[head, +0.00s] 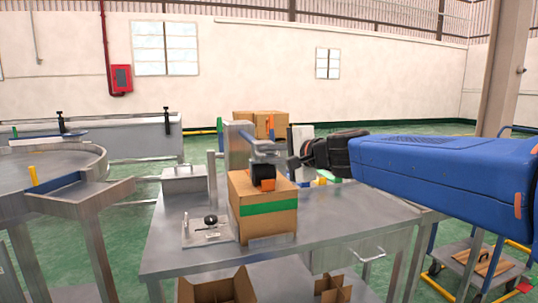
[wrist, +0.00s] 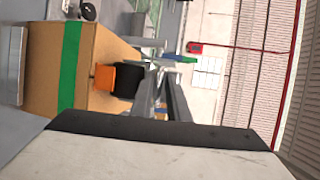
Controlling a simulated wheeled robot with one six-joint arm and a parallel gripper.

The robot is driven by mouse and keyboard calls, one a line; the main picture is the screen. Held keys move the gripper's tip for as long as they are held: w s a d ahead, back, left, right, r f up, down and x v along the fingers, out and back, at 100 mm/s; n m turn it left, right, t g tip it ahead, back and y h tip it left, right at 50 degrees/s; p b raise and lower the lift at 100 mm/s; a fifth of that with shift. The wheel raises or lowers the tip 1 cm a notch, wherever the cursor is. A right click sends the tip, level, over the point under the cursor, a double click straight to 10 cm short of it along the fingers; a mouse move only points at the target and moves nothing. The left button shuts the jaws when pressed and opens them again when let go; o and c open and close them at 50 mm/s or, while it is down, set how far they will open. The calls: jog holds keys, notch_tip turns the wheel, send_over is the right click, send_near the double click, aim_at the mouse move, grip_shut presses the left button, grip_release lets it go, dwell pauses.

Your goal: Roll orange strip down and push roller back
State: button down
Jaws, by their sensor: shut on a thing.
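A brown cardboard box (head: 263,210) with a green band stands on the metal table; its side and green band also fill the left of the wrist view (wrist: 30,70). A black roller (head: 263,172) with an orange strip (head: 268,184) hangs at the box's top edge. In the wrist view the black roller (wrist: 126,80) and orange strip (wrist: 103,77) show beside my fingers. My gripper (head: 268,150) reaches in from the right, level with the box top, its grey fingers (wrist: 165,75) closed at the roller. The exact contact is hidden.
The metal table (head: 340,225) has free room right of the box. A small fixture with a black knob (head: 210,222) is left of it, and a lidded metal box (head: 185,180) is behind. Open cartons (head: 220,288) are on the lower shelf.

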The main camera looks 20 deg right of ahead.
jog(key=c, duration=1.8)
grip_release()
jog(key=shift+w+f, duration=0.15)
jog(key=shift+f, duration=0.35)
jog(key=shift+r, duration=0.25)
jog(key=shift+v, duration=8.7)
jog(key=s+f+n+g+h, duration=0.2)
jog(key=s+f+n+g, duration=0.1)
jog(key=f, duration=0.8)
jog(key=s+f+n+g+h, duration=0.2)
jog(key=s+f+n, duration=0.4)
jog(key=f, duration=0.5)
jog(key=s+f+n+g+h, duration=0.2)
jog(key=s+f+n+g, duration=0.2)
jog(key=f, duration=0.7)
jog(key=shift+s+a+n+g, duration=0.2)
jog(key=shift+s+n+g, duration=0.1)
jog(key=shift+s+n, duration=0.5)
